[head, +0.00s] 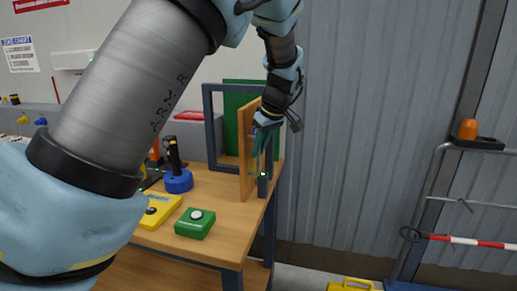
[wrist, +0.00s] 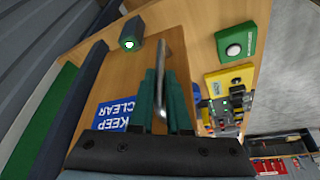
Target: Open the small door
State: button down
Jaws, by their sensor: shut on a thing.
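The small door is a light wooden panel (head: 249,155) in a dark blue frame (head: 208,125) on the table. It stands swung out from the frame at an angle, with the frame's opening and a green panel (head: 236,115) behind it. In the wrist view the door (wrist: 108,88) carries a blue "KEEP CLEAR" label (wrist: 113,117) and a silver bar handle (wrist: 162,60). My gripper (head: 263,143) is at the door's face. In the wrist view its green fingers (wrist: 165,95) are shut on the handle, one on each side. My gripper hides part of the door in the head view.
On the wooden table (head: 222,190) are a green box with a white button (head: 195,223), a yellow device (head: 160,209) and a blue round base (head: 179,182). A rail with an orange lamp (head: 468,129) stands at right.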

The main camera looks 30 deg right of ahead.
jog(key=c, duration=0.9)
grip_release()
jog(key=shift+w, duration=0.1)
jog(key=b+v, duration=0.3)
jog(key=v, duration=0.7)
jog(key=shift+s+r, duration=0.2)
jog(key=shift+r, duration=0.15)
jog(key=shift+s+d, duration=0.1)
